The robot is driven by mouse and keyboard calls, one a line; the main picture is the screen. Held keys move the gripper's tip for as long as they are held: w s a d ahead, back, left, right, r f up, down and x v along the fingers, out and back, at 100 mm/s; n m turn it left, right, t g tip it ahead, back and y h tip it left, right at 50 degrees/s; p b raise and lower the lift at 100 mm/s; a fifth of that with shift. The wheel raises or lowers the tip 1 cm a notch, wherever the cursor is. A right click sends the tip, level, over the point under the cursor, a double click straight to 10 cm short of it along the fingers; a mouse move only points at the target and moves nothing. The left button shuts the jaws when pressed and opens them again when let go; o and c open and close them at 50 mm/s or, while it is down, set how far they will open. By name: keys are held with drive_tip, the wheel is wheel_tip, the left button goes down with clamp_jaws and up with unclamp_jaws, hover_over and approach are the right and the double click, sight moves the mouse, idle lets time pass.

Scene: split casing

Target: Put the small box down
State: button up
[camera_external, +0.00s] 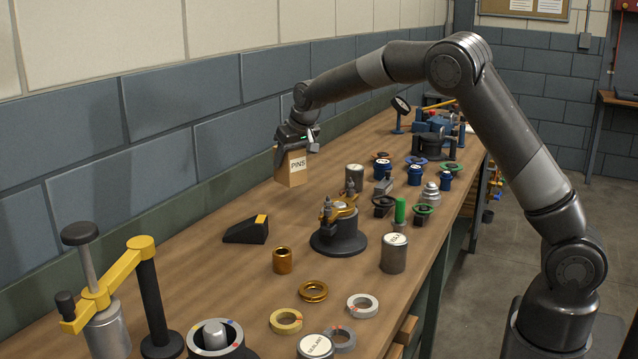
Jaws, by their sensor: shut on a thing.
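The small box (291,173) is a tan cardboard box with a white label reading "PINS". My gripper (294,150) points down from above and is shut on the upper part of the box. The box hangs upright near the wall side of the wooden workbench (195,277). Whether its underside touches the bench top or is slightly above it, I cannot tell. My gripper hides the top of the box.
A dark wedge block (246,231) and a black-based brass fixture (338,238) stand nearer the camera. A metal can (354,178) is right of the box. Several jars and rings crowd the bench's right side. Bare wood lies left of the box.

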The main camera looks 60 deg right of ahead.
drive_tip(key=a+r+n+y, duration=0.1)
drive_tip(key=a+n+y, duration=0.55)
drive_tip(key=a, duration=2.55)
drive_tip(key=shift+w+a+f+n+h, duration=0.35)
drive_tip(key=shift+w+a+f+n, duration=0.15)
drive_tip(key=shift+a+f, duration=1.35)
drive_tip(key=shift+w+a+f+n+h, duration=0.4)
drive_tip(key=shift+w+a+f, duration=0.2)
drive_tip(key=shift+a+f, duration=1.25)
drive_tip(key=shift+w+a+f+n+h, duration=0.3)
drive_tip(key=shift+w+a+f+n, duration=0.2)
drive_tip(key=shift+a+f, duration=1.35)
drive_tip(key=shift+a+r, duration=0.1)
drive_tip(key=shift+a, duration=0.1)
drive_tip(key=o, duration=1.2)
